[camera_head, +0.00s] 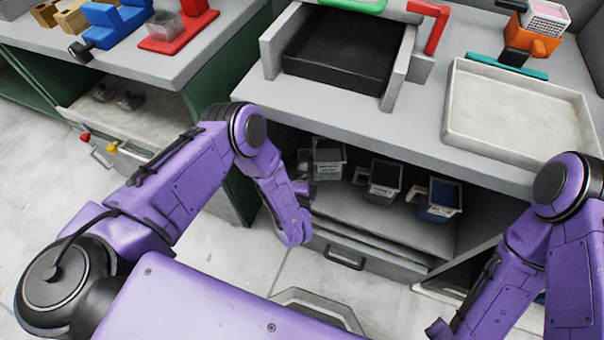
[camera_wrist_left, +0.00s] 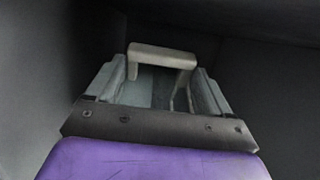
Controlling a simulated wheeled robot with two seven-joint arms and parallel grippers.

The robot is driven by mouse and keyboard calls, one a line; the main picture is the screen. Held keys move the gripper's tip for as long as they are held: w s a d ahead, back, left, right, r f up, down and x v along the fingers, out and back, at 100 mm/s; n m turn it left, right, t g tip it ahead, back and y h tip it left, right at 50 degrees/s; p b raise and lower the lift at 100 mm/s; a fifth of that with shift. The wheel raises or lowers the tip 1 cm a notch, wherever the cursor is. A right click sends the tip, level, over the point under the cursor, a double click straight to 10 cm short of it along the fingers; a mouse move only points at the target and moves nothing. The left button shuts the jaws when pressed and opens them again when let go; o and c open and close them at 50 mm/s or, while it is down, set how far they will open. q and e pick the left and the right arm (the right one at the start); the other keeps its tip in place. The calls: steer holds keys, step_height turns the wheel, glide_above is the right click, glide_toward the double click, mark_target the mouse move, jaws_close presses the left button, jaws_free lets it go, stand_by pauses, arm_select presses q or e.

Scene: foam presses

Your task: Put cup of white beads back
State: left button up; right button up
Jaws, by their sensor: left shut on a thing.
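The leftmost cup (camera_head: 328,160), a clear, boxy cup with a pale rim, stands on the shelf under the right counter. Its contents look greyish in the shade, and I cannot make out beads. My left gripper (camera_head: 305,162) reaches under the counter at this cup's left side, mostly hidden by my wrist. In the left wrist view the gripper (camera_wrist_left: 160,82) is shut on a pale, angular handle (camera_wrist_left: 165,52) between its two fingers.
Two similar cups with dark contents, a middle cup (camera_head: 383,180) and a right cup (camera_head: 438,198), stand right of it on the shelf (camera_head: 350,220). The countertop overhangs closely. Above are a black-floored tray (camera_head: 340,50) and a pale tray (camera_head: 520,120).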

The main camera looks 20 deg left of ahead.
arm_select(q)
steer(key=f, duration=0.1)
steer(key=f+b, duration=0.1)
steer(key=f, duration=0.1)
steer(key=w+f, duration=0.1)
steer(key=shift+a+f, duration=0.2)
steer(key=shift+a, duration=0.2)
steer(key=shift+s, duration=0.1)
steer(key=shift+f, duration=0.15)
steer(key=o, duration=1)
steer(key=shift+c, duration=0.2)
